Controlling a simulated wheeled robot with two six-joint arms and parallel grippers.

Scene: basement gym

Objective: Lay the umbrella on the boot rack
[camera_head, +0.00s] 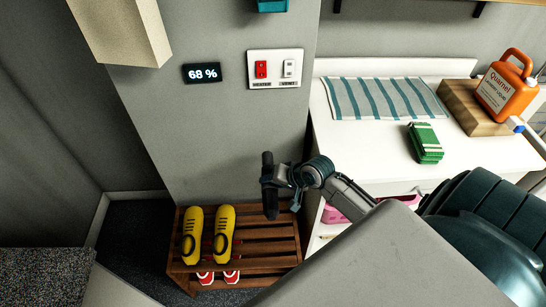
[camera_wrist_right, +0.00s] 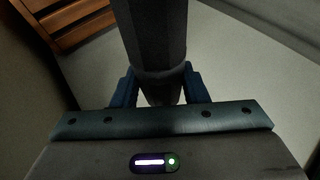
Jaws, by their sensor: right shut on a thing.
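The umbrella (camera_head: 268,193) is a short, dark, folded cylinder. My right gripper (camera_head: 283,177) is shut on it; in the head view it looks upright, over the right part of the boot rack. In the right wrist view the umbrella (camera_wrist_right: 154,35) runs up from between the blue fingers (camera_wrist_right: 160,88). The boot rack (camera_head: 275,248) is brown slatted wood, low against the wall. Its right side of the top has bare slats, and a corner of it shows in the right wrist view (camera_wrist_right: 68,28). Whether umbrella and rack touch, I cannot tell. My left gripper is out of view.
Yellow shoes (camera_head: 224,233) stand on the rack's left side, with red shoes (camera_head: 205,278) below. At right a white table (camera_head: 370,140) holds a striped cloth (camera_head: 385,97), a green stack (camera_head: 425,142) and an orange jug (camera_head: 505,90) on a wooden block. A wall panel (camera_head: 275,69) hangs above.

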